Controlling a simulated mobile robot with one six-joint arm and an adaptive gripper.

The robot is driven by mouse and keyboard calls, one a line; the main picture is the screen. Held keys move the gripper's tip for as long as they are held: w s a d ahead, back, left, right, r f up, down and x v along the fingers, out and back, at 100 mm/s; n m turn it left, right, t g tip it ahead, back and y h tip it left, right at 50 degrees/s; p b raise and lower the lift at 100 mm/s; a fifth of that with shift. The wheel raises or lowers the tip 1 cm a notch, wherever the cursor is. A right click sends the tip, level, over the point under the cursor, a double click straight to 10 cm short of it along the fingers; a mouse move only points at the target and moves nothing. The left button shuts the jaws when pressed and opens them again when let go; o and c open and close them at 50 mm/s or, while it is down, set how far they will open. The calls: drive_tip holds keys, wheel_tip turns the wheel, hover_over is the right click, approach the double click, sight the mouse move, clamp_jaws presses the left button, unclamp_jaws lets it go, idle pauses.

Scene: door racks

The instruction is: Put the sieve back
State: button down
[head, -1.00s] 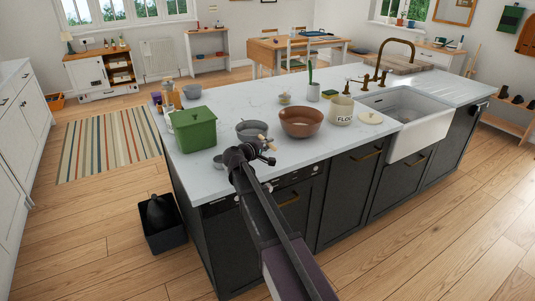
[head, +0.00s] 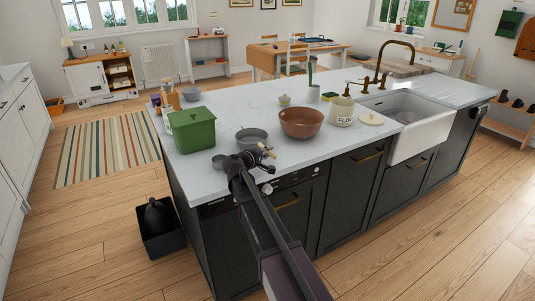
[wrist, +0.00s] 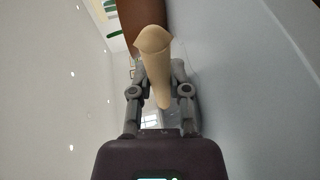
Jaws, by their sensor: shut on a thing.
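My gripper (head: 262,156) is low at the near edge of the island, its fingers shut on a pale wooden handle (head: 268,152). In the wrist view the handle (wrist: 155,65) stands between the two fingers (wrist: 158,92). No sieve mesh shows clearly. A grey round vessel (head: 251,136) shows just behind my gripper in the head view. I cannot tell whether it joins the handle or stands separately on the worktop.
The sink (head: 408,125) is at right.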

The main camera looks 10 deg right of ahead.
drive_tip(key=shift+f, duration=0.1)
drive_tip(key=c, duration=1)
unclamp_jaws()
drive_tip(key=shift+c, duration=0.2)
drive_tip(key=o, duration=0.4)
drive_tip(key=shift+o, duration=0.2)
drive_tip(key=shift+r, duration=0.2)
drive_tip(key=p+v, duration=0.2)
drive_tip(key=v, duration=1)
drive_tip(key=shift+f, duration=0.1)
